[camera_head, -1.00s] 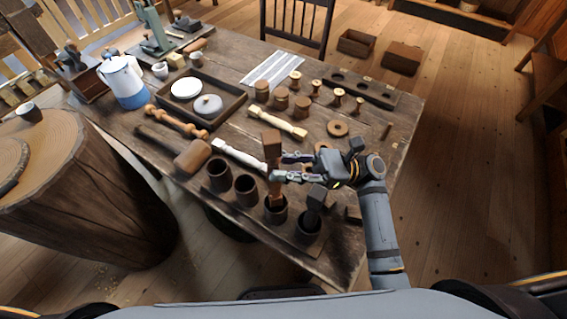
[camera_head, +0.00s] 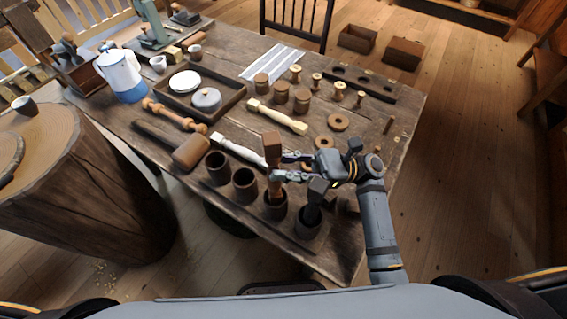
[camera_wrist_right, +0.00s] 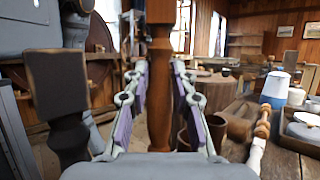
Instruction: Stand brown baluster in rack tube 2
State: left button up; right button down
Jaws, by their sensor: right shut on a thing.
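The brown baluster (camera_head: 271,152) stands upright in my right gripper (camera_head: 284,166), which is shut on its shaft. In the right wrist view the baluster (camera_wrist_right: 160,85) rises between the two fingers. Its lower end is at the mouth of the third tube from the left (camera_head: 275,211) of the rack; how deep it sits I cannot tell. The two left tubes, the first (camera_head: 216,168) and the second (camera_head: 245,187), look empty. A dark baluster (camera_head: 317,188) stands in the rightmost tube (camera_head: 307,231), and it also shows in the right wrist view (camera_wrist_right: 58,90). My left gripper is not in view.
A white baluster (camera_head: 238,150) and a mallet (camera_head: 190,151) lie behind the rack. A pale baluster (camera_head: 277,117), a turned brown piece (camera_head: 175,117), small spools and rings lie farther back.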

notch_tip(320, 180, down, 3)
jog(key=shift+r+b, duration=0.1)
jog(key=shift+b, duration=0.75)
jog(key=c, duration=1)
grip_release()
jog(key=v, duration=1.2)
